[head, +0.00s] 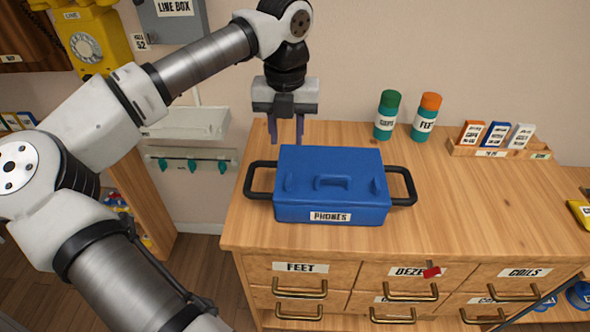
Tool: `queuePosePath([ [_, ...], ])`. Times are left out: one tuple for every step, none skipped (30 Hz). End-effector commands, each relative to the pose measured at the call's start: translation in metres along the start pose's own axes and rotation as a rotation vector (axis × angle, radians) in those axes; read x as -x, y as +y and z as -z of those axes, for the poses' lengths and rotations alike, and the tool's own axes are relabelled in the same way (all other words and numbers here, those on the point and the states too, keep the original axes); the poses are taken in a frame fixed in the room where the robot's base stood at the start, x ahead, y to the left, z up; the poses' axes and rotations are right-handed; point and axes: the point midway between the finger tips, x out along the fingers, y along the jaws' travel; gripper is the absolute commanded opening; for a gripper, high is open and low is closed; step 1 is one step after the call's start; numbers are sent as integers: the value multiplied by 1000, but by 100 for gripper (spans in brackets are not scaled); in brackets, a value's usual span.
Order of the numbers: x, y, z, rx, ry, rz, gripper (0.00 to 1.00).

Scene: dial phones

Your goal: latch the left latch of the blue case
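The blue case (330,190) with a "PHONES" label sits on the wooden cabinet top, its lid down. A black bar loop (249,178) sticks out from the left side and another (411,187) from the right. My gripper (286,138) points down near the case's back left corner, its two purple fingers apart with nothing between them. It appears clear of the case.
Two teal bottles, one green-capped (387,116) and one orange-capped (426,117), stand behind the case to the right. A wooden card holder (500,151) is farther right. The cabinet top (480,205) is clear right of the case. A yellow phone (87,40) hangs at upper left.

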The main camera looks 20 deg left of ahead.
Motion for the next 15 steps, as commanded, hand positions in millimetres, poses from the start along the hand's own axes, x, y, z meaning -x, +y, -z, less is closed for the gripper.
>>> queuePosePath([
  [-9,-1,1,-3,5,3,33],
  [-15,-1,1,-3,4,4,33],
  [-24,-1,1,-4,5,4,33],
  [-30,-1,1,-5,5,4,33],
  [-37,-2,1,-6,3,6,33],
  [-46,-2,1,-5,5,5,33],
  [-52,-2,1,-5,4,5,33],
  [-58,-2,1,-5,4,7,33],
  [-66,-2,1,-5,3,6,33],
  [-72,-2,1,-5,4,6,33],
  [-78,-2,1,-5,3,6,33],
  [-85,-2,1,-5,3,7,33],
  [-90,-2,1,-6,2,7,33],
  [-94,-2,1,-5,3,6,33],
  [-99,-2,1,-5,2,6,33],
])
